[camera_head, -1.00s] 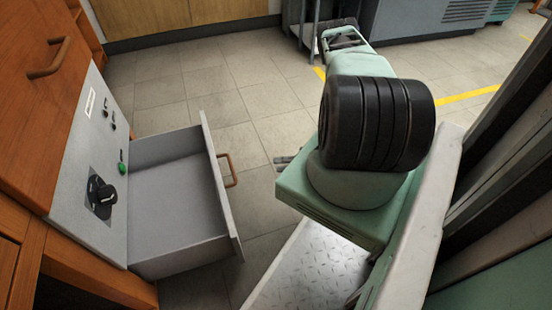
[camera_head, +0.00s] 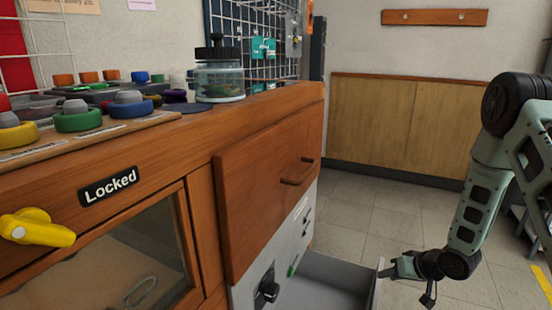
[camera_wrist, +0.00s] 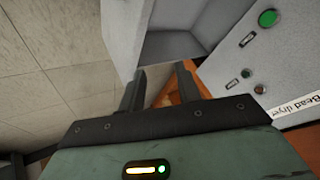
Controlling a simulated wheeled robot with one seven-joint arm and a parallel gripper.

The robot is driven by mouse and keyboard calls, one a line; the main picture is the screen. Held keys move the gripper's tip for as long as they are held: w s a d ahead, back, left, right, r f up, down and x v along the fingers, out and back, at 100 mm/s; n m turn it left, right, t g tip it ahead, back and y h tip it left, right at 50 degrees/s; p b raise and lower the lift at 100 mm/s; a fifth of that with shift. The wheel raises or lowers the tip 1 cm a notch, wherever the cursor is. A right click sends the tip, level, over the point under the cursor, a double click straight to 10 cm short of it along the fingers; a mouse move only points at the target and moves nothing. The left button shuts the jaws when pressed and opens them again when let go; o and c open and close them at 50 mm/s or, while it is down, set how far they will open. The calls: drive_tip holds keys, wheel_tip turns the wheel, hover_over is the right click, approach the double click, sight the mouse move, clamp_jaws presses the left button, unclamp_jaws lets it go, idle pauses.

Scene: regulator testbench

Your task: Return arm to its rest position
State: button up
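My arm (camera_head: 478,195) stands at the right in the head view, bent down toward the open grey drawer. My gripper (camera_head: 386,269) is small there, close to the drawer's front edge; I cannot tell from that view whether it touches. In the wrist view my gripper (camera_wrist: 161,90) has its two dark fingers apart, with nothing seen held between them. The grey drawer (camera_wrist: 182,48) shows just beyond the fingertips. The drawer (camera_head: 335,278) is pulled out of the cabinet in the head view.
The wooden cabinet (camera_head: 262,190) fills the left, with a dark knob (camera_head: 267,291) on its grey panel. A glass jar (camera_head: 220,82) and several coloured pieces stand on top. A yellow handle (camera_head: 38,228) is by the "Locked" sign. Floor (camera_head: 375,215) beyond the drawer is clear.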

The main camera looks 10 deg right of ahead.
drive_tip(key=s+a+r+n+g+h, duration=0.1)
drive_tip(key=s+a+r+n+g, duration=0.15)
drive_tip(key=a+r, duration=0.65)
drive_tip(key=s+a+r+n+g+h, duration=0.1)
drive_tip(key=s+a+r+n, duration=0.15)
drive_tip(key=a+r, duration=0.6)
drive_tip(key=s+a+r+n+g, duration=0.1)
drive_tip(key=s+a+r, duration=0.25)
drive_tip(key=s, duration=0.35)
drive_tip(key=s+a+r+n+g+h+p, duration=0.15)
drive_tip(key=s+a, duration=0.25)
drive_tip(key=s, duration=0.4)
drive_tip(key=s+a+r+n+g+y, duration=0.1)
drive_tip(key=s+a+r+n, duration=0.15)
drive_tip(key=s, duration=0.45)
wheel_tip(320, 180, up, 38)
drive_tip(key=p, duration=3.7)
drive_tip(key=shift+s+a+r+m+p, duration=0.15)
drive_tip(key=shift+s+a+m+p, duration=0.2)
drive_tip(key=shift+m+p, duration=0.05)
drive_tip(key=shift+h, duration=0.25)
